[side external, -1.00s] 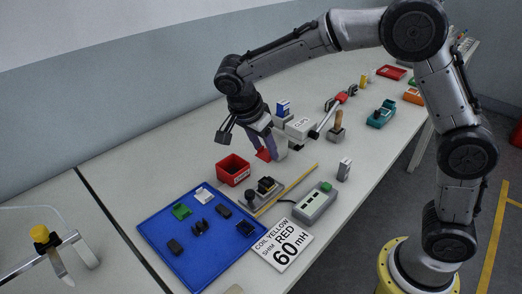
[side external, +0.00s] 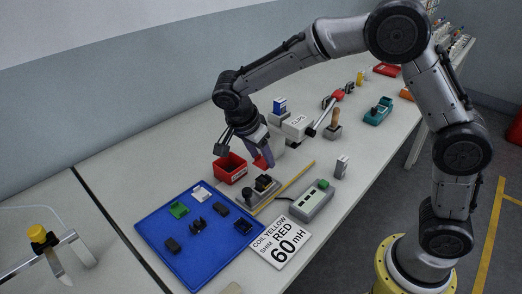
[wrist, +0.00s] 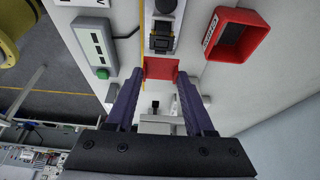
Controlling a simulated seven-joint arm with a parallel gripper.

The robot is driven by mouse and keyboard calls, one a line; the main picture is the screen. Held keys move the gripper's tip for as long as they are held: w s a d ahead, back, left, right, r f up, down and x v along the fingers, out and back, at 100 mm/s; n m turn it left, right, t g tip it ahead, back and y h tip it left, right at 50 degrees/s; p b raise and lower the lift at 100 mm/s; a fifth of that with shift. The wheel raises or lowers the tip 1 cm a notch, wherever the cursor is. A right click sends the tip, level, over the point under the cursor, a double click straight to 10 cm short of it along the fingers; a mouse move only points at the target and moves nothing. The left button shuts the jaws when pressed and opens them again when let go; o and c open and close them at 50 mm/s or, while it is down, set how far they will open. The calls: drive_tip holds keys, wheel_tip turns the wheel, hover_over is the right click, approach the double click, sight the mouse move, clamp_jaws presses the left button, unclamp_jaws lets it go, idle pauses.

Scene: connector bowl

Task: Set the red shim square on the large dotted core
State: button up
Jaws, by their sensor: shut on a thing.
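My gripper (wrist: 160,74) is shut on the red shim (wrist: 160,68), a thin flat square held between the fingertips. In the side view the shim (side external: 260,162) hangs low, just behind a grey fixture plate (side external: 276,186). Dark parts sit on that plate, among them a black block (side external: 264,182) and a round black knob (side external: 248,192). In the wrist view the black block (wrist: 162,43) lies just beyond the shim, apart from it or barely overlapped by it. I cannot make out dots on any core.
A red bin (side external: 230,168) stands close left of my gripper. A yellow stick (side external: 285,187) and a grey box with a green button (side external: 312,203) lie right of the fixture. A blue tray (side external: 160,222) with small parts and a printed sign (side external: 281,243) are in front.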

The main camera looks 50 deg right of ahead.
sight(259, 166)
drive_tip(key=shift+f, duration=2.6)
drive_tip(key=shift+f, duration=0.1)
drive_tip(key=o, duration=1.4)
drive_tip(key=shift+c, duration=0.2)
